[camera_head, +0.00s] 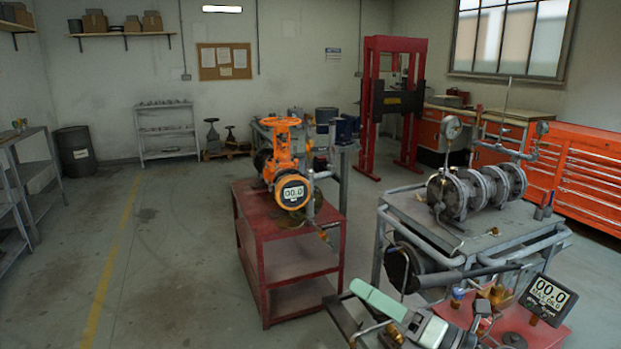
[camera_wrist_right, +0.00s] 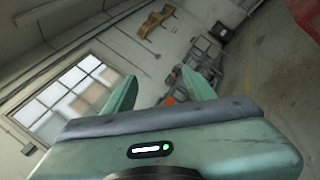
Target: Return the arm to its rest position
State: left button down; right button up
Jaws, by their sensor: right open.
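My right gripper (camera_head: 384,308) is low in the head view, right of centre, its pale green finger pointing to the upper left. In the right wrist view its two green fingers (camera_wrist_right: 157,82) stand apart with nothing between them. Behind them are the window, wall and floor of the room, tilted. An orange gate valve (camera_head: 283,152) with a handwheel on top and a round display reading 00.0 stands on a red cart (camera_head: 290,252). The gripper is in front of the cart, apart from the valve. My left gripper is not in view.
A grey bench (camera_head: 410,212) with a flanged pipe assembly (camera_head: 478,190) stands at the right. A red table (camera_head: 520,333) with a display (camera_head: 547,299) and fittings lies close beside the right gripper. A red press (camera_head: 392,105) stands behind. The floor at the left is clear.

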jog(key=s+d+f+m+t+h, duration=0.1)
jog(key=s+d+f+m+h, duration=0.1)
jog(key=d+f+m+h, duration=0.9)
jog(key=s+d+f+m+t+h, duration=0.2)
jog(key=f+m+h, duration=0.35)
jog(key=m, duration=1.15)
jog(key=s+a+f+m+g, duration=0.1)
jog(key=s+f+m+g, duration=0.45)
jog(key=s, duration=0.65)
jog(key=s+a+f+m+g, duration=0.2)
jog(key=s+f+g, duration=0.4)
jog(key=s+f, duration=0.5)
notch_tip(320, 180, down, 24)
jog(key=s+g, duration=0.2)
jog(key=s, duration=0.1)
jog(key=s+d+f, duration=0.1)
jog(key=s+f, duration=0.7)
jog(key=s+d+f, duration=0.2)
jog(key=s+f, duration=0.6)
jog(key=shift+s+d+f+g, duration=0.25)
jog(key=shift+g, duration=0.1)
jog(key=shift+n, duration=0.25)
